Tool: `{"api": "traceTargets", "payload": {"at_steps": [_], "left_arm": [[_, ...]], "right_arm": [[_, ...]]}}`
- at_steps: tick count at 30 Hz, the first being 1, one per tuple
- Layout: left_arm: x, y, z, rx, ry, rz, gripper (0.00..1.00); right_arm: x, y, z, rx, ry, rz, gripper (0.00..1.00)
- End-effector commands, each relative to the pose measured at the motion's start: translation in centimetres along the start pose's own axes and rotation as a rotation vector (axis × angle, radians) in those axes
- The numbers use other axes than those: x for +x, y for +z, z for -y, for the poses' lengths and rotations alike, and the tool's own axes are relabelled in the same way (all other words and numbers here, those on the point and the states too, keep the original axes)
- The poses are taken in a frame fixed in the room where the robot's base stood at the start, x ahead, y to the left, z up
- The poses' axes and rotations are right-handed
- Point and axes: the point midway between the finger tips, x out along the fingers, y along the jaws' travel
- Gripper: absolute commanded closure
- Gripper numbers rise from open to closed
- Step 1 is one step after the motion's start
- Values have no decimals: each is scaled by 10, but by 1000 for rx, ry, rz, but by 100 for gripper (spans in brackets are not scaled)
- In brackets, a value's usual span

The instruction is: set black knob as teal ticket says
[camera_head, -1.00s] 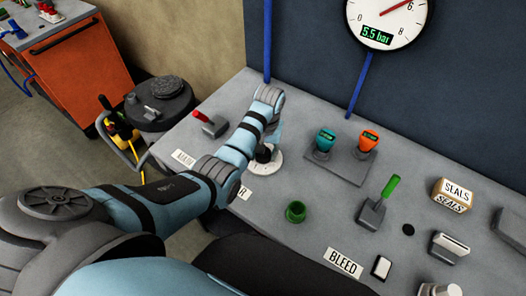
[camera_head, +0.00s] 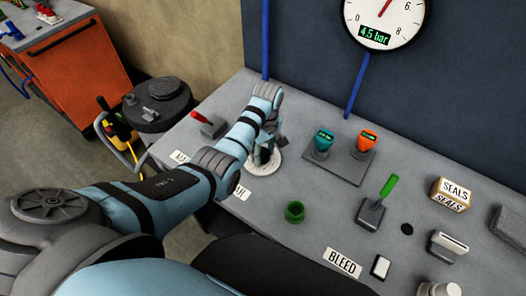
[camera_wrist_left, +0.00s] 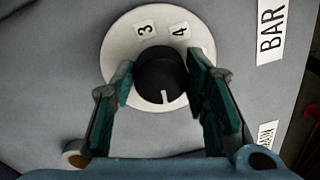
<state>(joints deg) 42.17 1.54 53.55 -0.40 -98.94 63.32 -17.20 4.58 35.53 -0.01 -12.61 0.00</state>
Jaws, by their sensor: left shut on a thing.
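The black knob (camera_wrist_left: 161,75) sits on a round white dial (camera_wrist_left: 120,48); its white mark points down in the left wrist view. The labels 3 and 4 show at the dial's top there; other labels are hidden. My left gripper (camera_wrist_left: 160,72) is shut on the knob, one finger on each side. In the head view the left gripper (camera_head: 263,154) is over the white dial (camera_head: 272,166), largely hiding the knob. My right gripper is not in view.
The gauge (camera_head: 385,18) on the back wall reads 4.5 bar.

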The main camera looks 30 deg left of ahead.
Motion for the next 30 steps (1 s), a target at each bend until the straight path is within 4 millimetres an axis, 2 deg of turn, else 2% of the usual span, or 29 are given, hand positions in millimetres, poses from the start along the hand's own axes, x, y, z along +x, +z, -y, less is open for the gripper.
{"api": "traceTargets", "payload": {"at_steps": [9, 23, 24, 27, 30], "left_arm": [[-3, -3, -2, -112, 7, -1, 86], [-3, -3, -2, -129, 7, 0, 86], [-3, -3, -2, -128, 7, 0, 57], [-2, -3, -2, -128, 6, 2, 41], [-2, -2, -1, -127, 4, 3, 38]], "right_arm": [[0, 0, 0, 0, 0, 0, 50], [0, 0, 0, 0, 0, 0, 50], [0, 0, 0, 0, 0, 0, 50], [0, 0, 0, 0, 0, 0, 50], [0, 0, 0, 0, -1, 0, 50]]}}
